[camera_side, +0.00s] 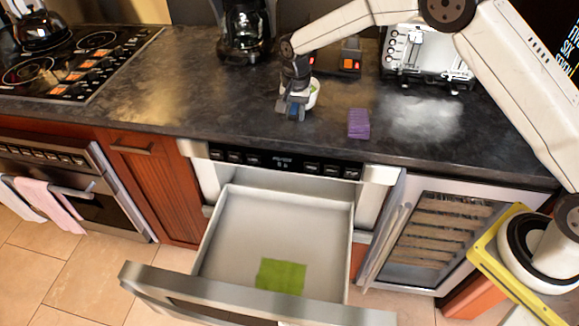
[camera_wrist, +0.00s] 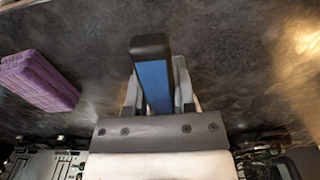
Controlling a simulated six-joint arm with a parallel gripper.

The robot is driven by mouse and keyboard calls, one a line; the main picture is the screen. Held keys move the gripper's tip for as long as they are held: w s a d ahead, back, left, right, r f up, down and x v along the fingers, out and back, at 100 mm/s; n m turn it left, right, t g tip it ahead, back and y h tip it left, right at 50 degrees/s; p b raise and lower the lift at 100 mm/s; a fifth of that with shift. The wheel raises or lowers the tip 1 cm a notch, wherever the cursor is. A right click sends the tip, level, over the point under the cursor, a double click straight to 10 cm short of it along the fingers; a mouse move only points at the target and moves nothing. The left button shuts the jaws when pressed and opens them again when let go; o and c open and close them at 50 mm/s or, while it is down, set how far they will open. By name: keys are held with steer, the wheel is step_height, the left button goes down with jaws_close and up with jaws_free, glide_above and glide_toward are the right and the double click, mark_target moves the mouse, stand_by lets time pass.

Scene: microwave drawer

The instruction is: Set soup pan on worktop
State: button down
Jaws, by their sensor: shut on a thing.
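The soup pan (camera_side: 314,93) is a small pale pan with something green inside. It is at the worktop (camera_side: 220,100) in the side view, partly hidden behind my gripper (camera_side: 293,106). My gripper points down and is shut on the pan's handle. In the wrist view a blue handle (camera_wrist: 154,84) with a black end stands between the grey fingers of my gripper (camera_wrist: 157,92); the pan's body is mostly hidden there. I cannot tell whether the pan touches the worktop or hangs just above it.
The microwave drawer (camera_side: 232,215) is pulled open below, with a flat green piece (camera_side: 281,276) inside. A purple block (camera_side: 359,123) lies right of the pan. The worktop's left middle is clear.

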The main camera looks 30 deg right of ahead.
steer(key=shift+f, duration=0.6)
steer(key=shift+f, duration=0.15)
steer(key=shift+c, duration=2.2)
jaws_free()
step_height(320, 180, up, 12)
steer(key=shift+r, duration=0.15)
steer(key=s+d+f+n+t, duration=0.1)
steer(key=s+d+n, duration=0.1)
steer(key=s, duration=0.7)
steer(key=s+d+f+n, duration=0.1)
steer(key=s+d+n, duration=0.2)
steer(key=s, duration=0.6)
steer(key=s+d+f+n+t, duration=0.1)
steer(key=s+d+f+n, duration=0.1)
steer(key=s, duration=0.8)
steer(key=shift+d+n+t, duration=0.3)
steer(key=shift+d+n, duration=0.15)
steer(key=shift+n, duration=0.55)
